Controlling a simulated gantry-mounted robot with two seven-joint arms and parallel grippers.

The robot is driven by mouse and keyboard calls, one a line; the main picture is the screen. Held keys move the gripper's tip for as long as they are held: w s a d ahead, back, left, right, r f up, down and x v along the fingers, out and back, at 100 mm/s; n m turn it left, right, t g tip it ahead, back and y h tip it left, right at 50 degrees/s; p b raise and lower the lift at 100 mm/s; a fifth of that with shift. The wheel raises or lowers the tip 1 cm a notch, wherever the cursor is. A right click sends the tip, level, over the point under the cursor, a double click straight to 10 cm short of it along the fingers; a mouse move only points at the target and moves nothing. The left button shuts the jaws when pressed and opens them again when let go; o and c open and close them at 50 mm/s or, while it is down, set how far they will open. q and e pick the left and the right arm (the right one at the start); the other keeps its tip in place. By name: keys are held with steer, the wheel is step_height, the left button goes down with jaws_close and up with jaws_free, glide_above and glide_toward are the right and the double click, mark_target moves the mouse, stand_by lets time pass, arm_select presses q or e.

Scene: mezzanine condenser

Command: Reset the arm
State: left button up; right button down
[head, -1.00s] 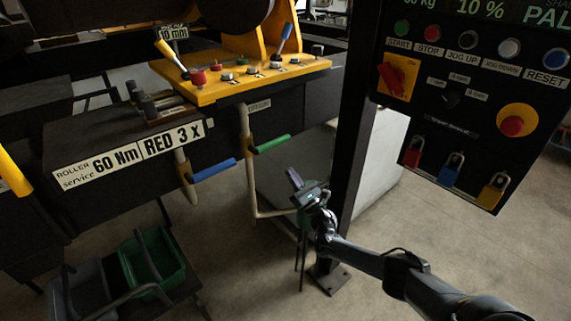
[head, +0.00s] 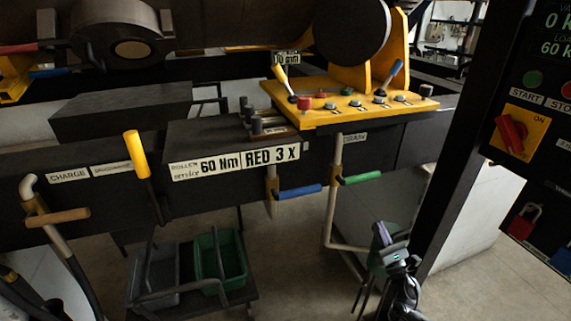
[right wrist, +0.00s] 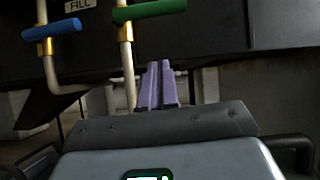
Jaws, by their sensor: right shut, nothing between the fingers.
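My right gripper (head: 381,236) is low in the head view, right of centre, beside the dark post. In the right wrist view its two purple fingers (right wrist: 157,86) are together with nothing between them. The green valve handle (head: 362,178) and the blue valve handle (head: 299,192) are above and to the left of it in the head view, and it is apart from both. They also show at the top left of the right wrist view, on pale pipes with brass fittings. My left gripper is not seen; a dark part at the lower left edge is unclear.
A yellow panel (head: 345,103) with levers and knobs sits above the valves. A control board (head: 536,130) hangs at the right on a dark post (head: 452,150). A green bin (head: 220,258) and a grey bin stand on a low cart. A yellow lever (head: 137,155) sticks up at the left.

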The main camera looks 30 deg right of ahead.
steer(key=s+a+f+m+g+h+p, duration=0.1)
steer(key=s+a+f+m+g, duration=0.2)
steer(key=s+a+f+m, duration=0.35)
steer(key=s+a+f+m+g+h+p, duration=0.1)
steer(key=s+a+f+m+g+p, duration=0.2)
steer(key=a+f, duration=0.7)
steer(key=s+a+m+g+y, duration=0.2)
steer(key=s+a+m+g, duration=0.1)
steer(key=a+m, duration=0.35)
steer(key=s+a+m+g+y, duration=0.1)
steer(key=s+a+m+g, duration=0.25)
steer(key=a+m, duration=0.3)
steer(key=s+a+r+m+g+y, duration=0.4)
steer(key=s+a+r+m+g, duration=0.5)
steer(key=r, duration=0.3)
steer(key=w+r+p+v, duration=0.1)
steer(key=w+p+v, duration=0.2)
steer(key=p+v, duration=1.5)
steer(key=w+a+p+v, duration=0.1)
steer(key=w+p+v, duration=0.3)
steer(key=p+v, duration=1.4)
steer(key=shift+a+r+m+t+p, duration=0.45)
steer(key=shift+r+p, duration=0.25)
steer(key=shift+p, duration=0.55)
